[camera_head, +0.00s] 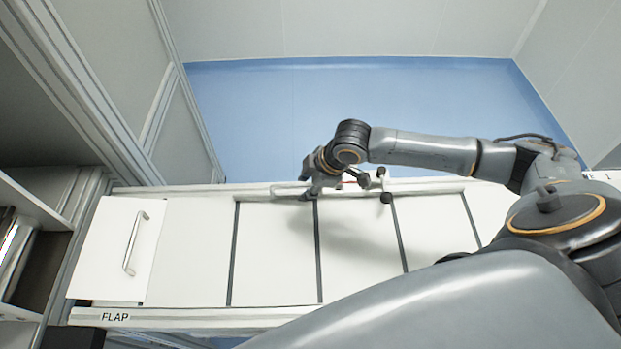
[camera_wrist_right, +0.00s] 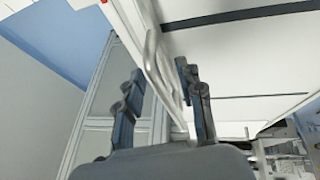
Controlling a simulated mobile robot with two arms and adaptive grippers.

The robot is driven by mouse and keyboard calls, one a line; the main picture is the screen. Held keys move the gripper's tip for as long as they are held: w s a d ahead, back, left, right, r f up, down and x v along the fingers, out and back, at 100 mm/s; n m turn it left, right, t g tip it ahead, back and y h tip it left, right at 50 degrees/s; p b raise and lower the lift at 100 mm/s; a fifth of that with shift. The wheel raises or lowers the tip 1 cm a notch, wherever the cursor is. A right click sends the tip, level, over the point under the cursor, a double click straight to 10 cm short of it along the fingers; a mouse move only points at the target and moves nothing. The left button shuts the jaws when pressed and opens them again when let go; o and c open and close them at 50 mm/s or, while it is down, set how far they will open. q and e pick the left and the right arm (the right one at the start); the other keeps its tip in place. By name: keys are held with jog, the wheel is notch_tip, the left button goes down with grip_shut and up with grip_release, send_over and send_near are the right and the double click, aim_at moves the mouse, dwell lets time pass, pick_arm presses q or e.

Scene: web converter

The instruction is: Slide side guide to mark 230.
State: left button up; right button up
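The side guide (camera_head: 384,185) sits on the far rail of the long white table, partly hidden by my right arm. It has dark knobs, and a thin red line shows beside it. My right gripper (camera_head: 308,186) is low over the far rail, next to a pale bar (camera_head: 285,190) left of the knobs. In the right wrist view my right gripper (camera_wrist_right: 165,100) has its fingers apart, with a pale bent bar (camera_wrist_right: 158,65) running between them. I cannot tell whether a finger touches the bar. Scale marks are not readable. My left gripper is out of view.
The table's white panels (camera_head: 275,250) are split by dark slots and are otherwise bare. A cabinet with shelves (camera_head: 35,210) stands at the left. Blue floor (camera_head: 270,110) lies beyond.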

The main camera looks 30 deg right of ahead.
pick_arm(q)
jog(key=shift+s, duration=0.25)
pick_arm(e)
grip_shut()
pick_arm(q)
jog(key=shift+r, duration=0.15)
pick_arm(e)
jog(key=shift+s+a, duration=0.1)
jog(key=shift+s, duration=0.05)
pick_arm(q)
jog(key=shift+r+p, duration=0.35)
jog(key=shift+p, duration=0.2)
pick_arm(e)
jog(key=shift+s+a, duration=0.2)
jog(key=shift+s, duration=0.25)
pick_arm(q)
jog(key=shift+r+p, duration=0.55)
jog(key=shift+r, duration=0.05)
pick_arm(e)
jog(key=shift+s+a, duration=0.35)
jog(key=shift+s, duration=0.4)
grip_release()
jog(key=shift+r, duration=0.1)
